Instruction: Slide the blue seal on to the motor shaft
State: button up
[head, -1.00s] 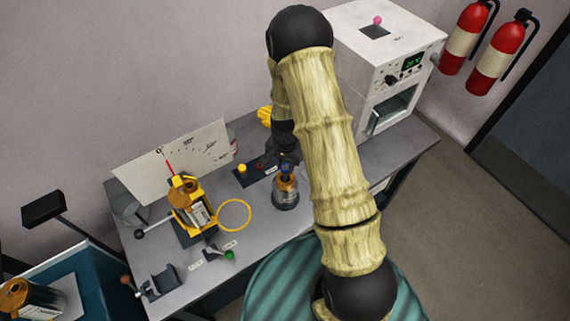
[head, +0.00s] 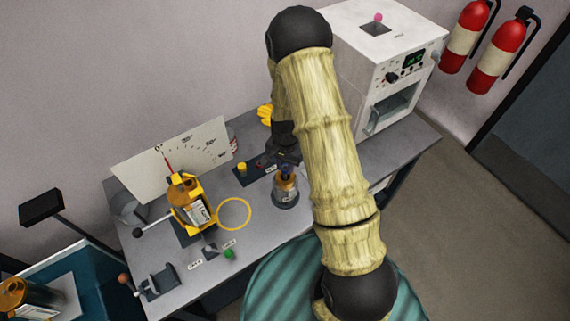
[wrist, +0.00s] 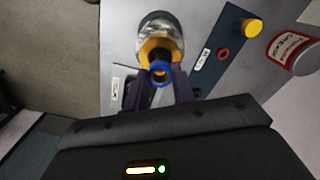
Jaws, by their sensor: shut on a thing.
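The motor (head: 286,199) stands upright on the grey bench, a metal can with an orange-brown top. It also shows in the wrist view (wrist: 160,24), with its yellow-orange top towards my gripper. The blue seal (wrist: 160,73) is a small ring between my fingertips, in line with the motor's top. It shows as a blue spot above the motor in the head view (head: 286,168). My gripper (wrist: 161,88) is shut on the seal. A dark part, perhaps the shaft, shows behind the seal. I cannot tell whether the seal is around the shaft.
A dark plate (wrist: 202,74) beside the motor carries a yellow knob (wrist: 252,27) and a red ring (wrist: 223,54). A red-and-white can (wrist: 292,52) stands near it. A yellow ring (head: 220,222) and a yellow fixture (head: 181,219) are left. A white oven (head: 350,55) stands right.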

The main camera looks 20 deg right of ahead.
jog(key=shift+f+b, duration=0.45)
jog(key=shift+f, duration=0.2)
jog(key=o, duration=1.1)
jog(key=shift+c, duration=0.2)
jog(key=shift+r, duration=0.15)
notch_tip(320, 180, up, 17)
jog(key=b, duration=0.3)
dwell(0.6)
jog(key=s+r+n+t, duration=0.2)
jog(key=s+n, duration=0.6)
jog(key=s, duration=0.6)
jog(key=shift+s+d+r+t, duration=0.15)
jog(key=shift+r+t, duration=0.15)
